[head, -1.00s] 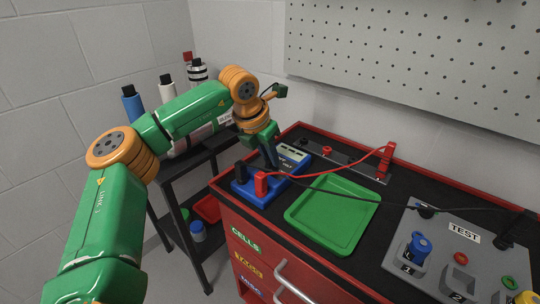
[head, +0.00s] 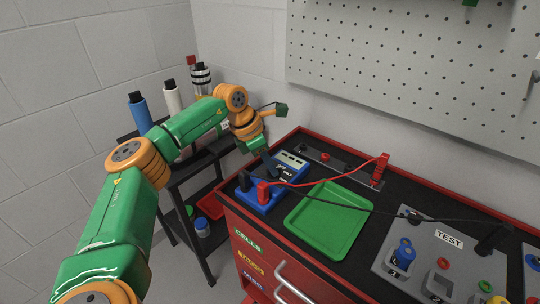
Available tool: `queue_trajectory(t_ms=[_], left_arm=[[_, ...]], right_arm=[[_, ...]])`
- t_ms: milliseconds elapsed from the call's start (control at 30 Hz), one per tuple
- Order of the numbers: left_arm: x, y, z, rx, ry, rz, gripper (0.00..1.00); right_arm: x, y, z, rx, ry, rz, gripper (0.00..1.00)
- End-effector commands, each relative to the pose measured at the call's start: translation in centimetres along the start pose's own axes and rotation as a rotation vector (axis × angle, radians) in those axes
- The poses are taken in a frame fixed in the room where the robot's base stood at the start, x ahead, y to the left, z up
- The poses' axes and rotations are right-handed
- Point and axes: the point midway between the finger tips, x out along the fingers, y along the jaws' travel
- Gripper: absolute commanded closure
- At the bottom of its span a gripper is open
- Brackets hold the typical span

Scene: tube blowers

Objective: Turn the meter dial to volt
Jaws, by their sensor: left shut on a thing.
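The blue meter (head: 291,167) with a pale display stands at the back left of the red cabinet's black top. My left gripper (head: 268,161) reaches down over the meter's left side. Its dark fingers are shut at the dial (head: 272,172), which they largely hide. I cannot read where the dial points. A red plug (head: 263,193) and a black plug (head: 244,181) stand in the blue block at the meter's front, with red and black leads running right. My right gripper is out of view.
A green tray (head: 327,220) lies right of the meter, under the black lead. A grey TEST panel (head: 425,262) with knobs stands at the right. A red clip (head: 380,170) stands at the back. Bottles stand on a dark shelf at the left.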

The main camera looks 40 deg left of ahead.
Motion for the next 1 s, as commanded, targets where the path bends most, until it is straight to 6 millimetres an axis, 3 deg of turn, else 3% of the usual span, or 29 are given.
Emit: queue_trajectory(t_ms=[33, 300, 967, 1000], left_arm=[[-0.4, 0.0, 0.2, 0.023, 0.001, -0.014, 1.00], [-0.1, 0.1, 0.1, 0.151, 0.002, -0.065, 1.00], [0.1, 0.1, 0.0, 0.212, 0.002, -0.089, 1.00], [0.1, 0.1, 0.0, 0.212, 0.002, -0.089, 0.80]], right_arm=[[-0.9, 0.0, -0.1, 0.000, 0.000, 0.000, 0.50], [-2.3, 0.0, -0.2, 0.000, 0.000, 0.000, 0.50], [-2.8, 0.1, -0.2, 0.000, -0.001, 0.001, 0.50], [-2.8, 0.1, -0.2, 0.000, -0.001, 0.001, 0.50]])
